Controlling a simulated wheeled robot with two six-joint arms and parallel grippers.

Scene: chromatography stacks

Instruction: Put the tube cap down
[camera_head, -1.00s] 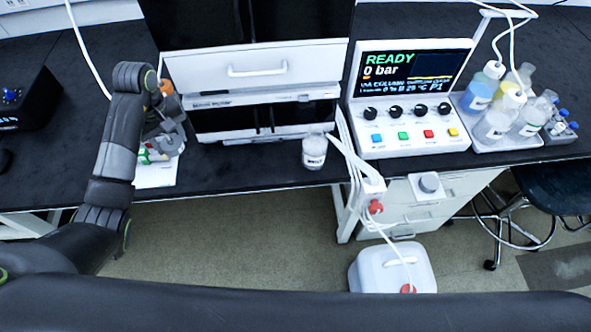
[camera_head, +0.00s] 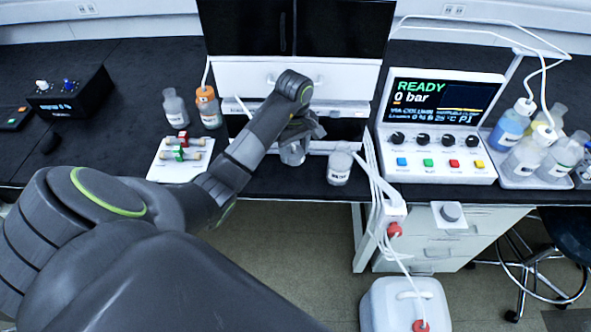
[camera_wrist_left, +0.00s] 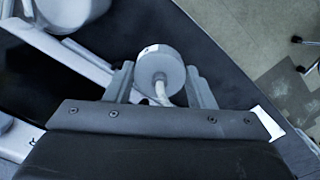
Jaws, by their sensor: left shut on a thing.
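The tube cap (camera_wrist_left: 161,67) is a round grey disc with a white tube running from it, seen in the left wrist view. My left gripper (camera_wrist_left: 162,85) is shut on it, with a finger on each side. In the head view my left gripper (camera_head: 293,150) is over the bench in front of the white drawer unit, just left of a small labelled bottle (camera_head: 339,167). The cap is hard to make out there against the grey fingers. My right gripper is not in view.
A white card with coloured fittings (camera_head: 180,158), a clear bottle (camera_head: 175,108) and an orange-topped bottle (camera_head: 208,107) stand left of my arm. The white drawer unit (camera_head: 275,75) is behind the gripper. A control panel (camera_head: 440,145) and tray of bottles (camera_head: 520,176) are right.

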